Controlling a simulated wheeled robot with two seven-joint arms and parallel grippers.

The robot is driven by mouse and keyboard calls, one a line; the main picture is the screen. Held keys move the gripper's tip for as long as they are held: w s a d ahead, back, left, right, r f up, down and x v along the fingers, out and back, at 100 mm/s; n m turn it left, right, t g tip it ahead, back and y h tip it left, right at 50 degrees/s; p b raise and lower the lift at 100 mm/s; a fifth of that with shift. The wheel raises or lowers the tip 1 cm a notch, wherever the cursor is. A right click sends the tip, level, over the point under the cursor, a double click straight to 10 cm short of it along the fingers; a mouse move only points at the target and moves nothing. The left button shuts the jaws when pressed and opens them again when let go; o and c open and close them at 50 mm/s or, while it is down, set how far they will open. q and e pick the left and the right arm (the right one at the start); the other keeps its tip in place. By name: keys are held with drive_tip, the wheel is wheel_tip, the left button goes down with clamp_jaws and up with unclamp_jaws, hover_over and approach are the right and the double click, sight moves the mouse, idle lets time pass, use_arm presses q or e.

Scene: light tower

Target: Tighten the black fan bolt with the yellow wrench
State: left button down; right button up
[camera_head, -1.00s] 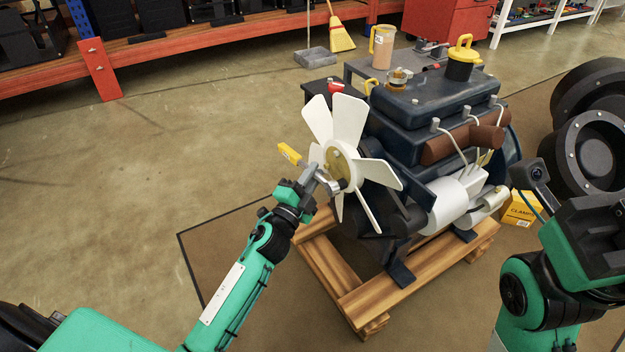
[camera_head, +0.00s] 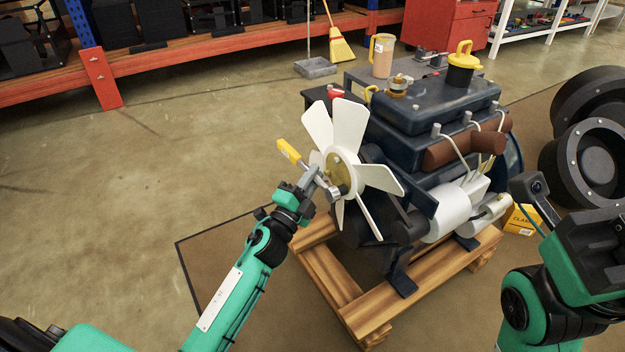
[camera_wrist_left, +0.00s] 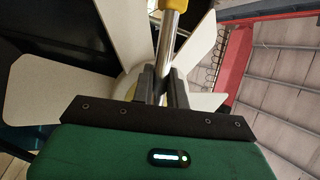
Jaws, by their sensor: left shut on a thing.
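The yellow wrench (camera_head: 288,151) has a yellow handle end and a metal shaft. My left gripper (camera_head: 311,180) is shut on its shaft in front of the fan hub. In the left wrist view the metal shaft (camera_wrist_left: 169,45) stands between the two dark fingers (camera_wrist_left: 162,85), with the yellow part at the top edge. The white fan (camera_head: 350,130) with its brass-coloured hub (camera_head: 340,170) is right behind the wrench. The wrench's head lies at the hub's front. The black fan bolt cannot be made out.
The dark blue engine (camera_head: 430,110) sits on a wooden pallet (camera_head: 365,310). A yellow box (camera_head: 520,218) and black wheels (camera_head: 590,150) are to the right. A pitcher (camera_head: 382,55) stands behind the engine. The floor left of the fan is clear.

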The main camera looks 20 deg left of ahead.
use_arm(q)
drive_tip(key=shift+d, duration=0.1)
drive_tip(key=shift+m+b, duration=0.4)
drive_tip(key=shift+b, duration=0.2)
drive_tip(key=shift+r+h, duration=0.15)
drive_tip(key=shift+h, duration=0.25)
drive_tip(key=shift+f+p, duration=0.2)
drive_tip(key=shift+p, duration=0.2)
drive_tip(key=shift+f+n+y, duration=0.25)
drive_tip(key=shift+n+y, duration=0.05)
drive_tip(key=shift+y, duration=0.1)
drive_tip(key=shift+s+a+r+p, duration=0.1)
drive_tip(key=shift+s+a+p, duration=0.15)
drive_tip(key=shift+s+a, duration=0.8)
drive_tip(key=shift+s+a+r+p, duration=0.1)
drive_tip(key=shift+s+a+p, duration=0.15)
drive_tip(key=shift+s+a, duration=0.75)
drive_tip(key=shift+s+d, duration=0.15)
drive_tip(key=shift+d, duration=0.1)
